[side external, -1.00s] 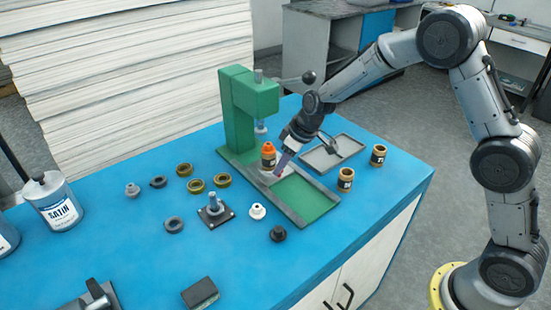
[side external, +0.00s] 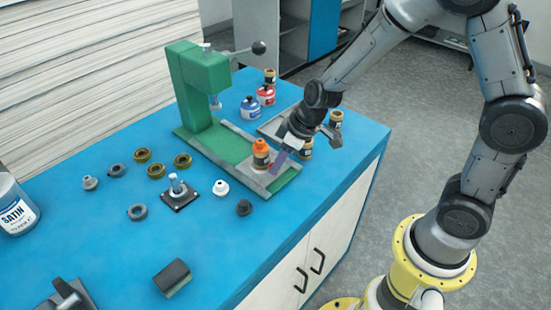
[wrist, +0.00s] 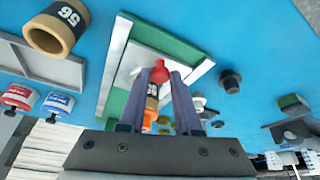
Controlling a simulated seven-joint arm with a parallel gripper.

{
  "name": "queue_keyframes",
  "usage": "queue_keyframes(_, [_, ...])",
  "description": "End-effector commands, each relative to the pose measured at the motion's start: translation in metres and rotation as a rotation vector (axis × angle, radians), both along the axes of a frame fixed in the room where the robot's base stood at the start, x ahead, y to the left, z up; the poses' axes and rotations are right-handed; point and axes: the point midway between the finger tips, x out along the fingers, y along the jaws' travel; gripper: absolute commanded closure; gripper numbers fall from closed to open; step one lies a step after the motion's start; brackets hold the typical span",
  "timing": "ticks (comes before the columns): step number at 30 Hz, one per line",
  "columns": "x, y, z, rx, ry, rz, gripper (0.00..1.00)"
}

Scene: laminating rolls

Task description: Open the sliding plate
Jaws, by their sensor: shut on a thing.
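The green press (side external: 200,85) stands on the blue table with a long railed base. The pale sliding plate (side external: 256,172) lies between the rails near the base's front end and carries an orange-capped bottle (side external: 261,155). My gripper (side external: 275,167) is low beside the bottle at the plate's front side. In the wrist view, my gripper (wrist: 160,76) is shut on a red round knob (wrist: 159,71) at the plate (wrist: 139,60). The bottle (wrist: 152,104) shows between the fingers, beyond the knob. The contact at the knob is partly hidden in the side view.
A grey tray (side external: 268,128) lies right of the base. Red and blue jars (side external: 266,95) and brown jars (side external: 335,118) stand by it. Several rings and small parts, including a black-based post (side external: 180,192), lie left of the base. The table's front right edge is close.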

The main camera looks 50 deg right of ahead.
Motion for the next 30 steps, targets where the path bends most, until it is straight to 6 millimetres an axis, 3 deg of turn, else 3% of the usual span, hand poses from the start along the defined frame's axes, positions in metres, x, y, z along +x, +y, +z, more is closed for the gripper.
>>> queue_keyframes(5, [-0.005, 0.001, -0.001, 0.004, 0.013, 0.003, 1.00])
queue_keyframes(6, [-0.005, 0.001, -0.001, 0.003, 0.014, 0.003, 0.66])
queue_keyframes(11, [-0.004, 0.001, -0.001, 0.004, 0.013, 0.003, 0.38])
queue_keyframes(23, [-0.005, 0.000, 0.005, 0.004, 0.007, 0.003, 0.38])
queue_keyframes(30, [-0.018, -0.007, 0.045, 0.003, 0.001, 0.002, 0.38])
